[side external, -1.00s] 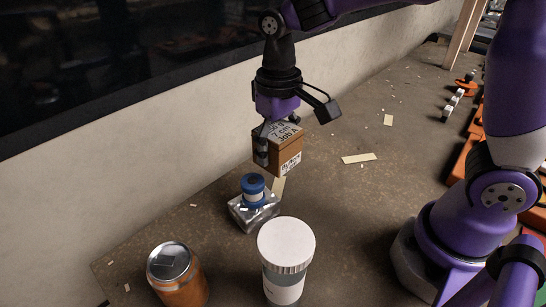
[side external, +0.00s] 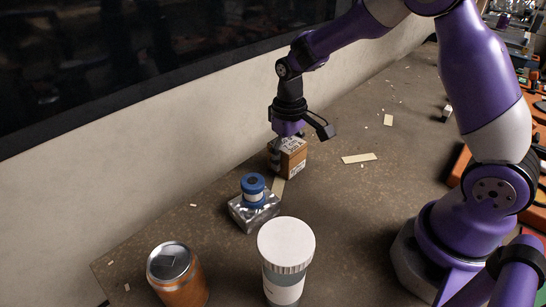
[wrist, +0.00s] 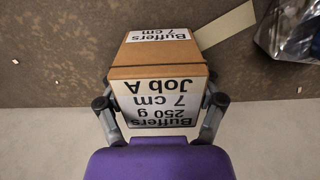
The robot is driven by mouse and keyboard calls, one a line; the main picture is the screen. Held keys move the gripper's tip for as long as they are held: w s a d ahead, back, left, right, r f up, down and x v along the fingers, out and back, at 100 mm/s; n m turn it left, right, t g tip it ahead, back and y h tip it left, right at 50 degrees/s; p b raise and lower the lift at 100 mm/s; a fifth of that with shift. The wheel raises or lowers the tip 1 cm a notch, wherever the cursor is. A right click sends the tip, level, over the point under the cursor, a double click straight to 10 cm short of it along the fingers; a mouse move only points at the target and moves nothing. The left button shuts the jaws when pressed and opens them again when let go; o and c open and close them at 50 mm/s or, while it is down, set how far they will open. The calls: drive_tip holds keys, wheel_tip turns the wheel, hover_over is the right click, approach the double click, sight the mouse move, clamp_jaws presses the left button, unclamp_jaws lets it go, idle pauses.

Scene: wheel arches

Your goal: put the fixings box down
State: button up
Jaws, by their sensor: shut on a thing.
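The fixings box (side external: 291,160) is a small brown carton with white labels. In the wrist view the box (wrist: 158,62) shows labels reading "Buffers", "7 cm", "250 g" and "Job A". My gripper (side external: 287,141) is shut on the box from above, with one finger on each side of it in the wrist view (wrist: 160,103). The box looks upright and is at or very close to the bench top (side external: 345,205). I cannot tell whether its base touches the surface.
A silver block with a blue-topped part (side external: 254,203) stands close in front of the box, left of it. A white-lidded cup (side external: 286,257) and an orange can (side external: 178,276) stand nearer the camera. The wall (side external: 150,165) runs behind. Bench right of the box is mostly clear.

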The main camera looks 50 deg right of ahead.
sight(288, 143)
drive_tip(key=shift+f, duration=0.15)
drive_tip(key=o, duration=1.3)
wheel_tip(288, 143, up, 12)
drive_tip(key=shift+r, duration=0.1)
drive_tip(key=s+r+t, duration=0.1)
drive_tip(key=s+t, duration=0.1)
drive_tip(key=s, duration=0.2)
drive_tip(key=s+a+r+t, duration=0.1)
drive_tip(key=s, duration=0.4)
drive_tip(key=s+r+t, duration=0.1)
drive_tip(key=s+t, duration=0.1)
drive_tip(key=s, duration=0.2)
drive_tip(key=shift+s+a+r+t, duration=0.25)
drive_tip(key=shift+s+r+t, duration=0.05)
drive_tip(key=shift+s+r, duration=0.1)
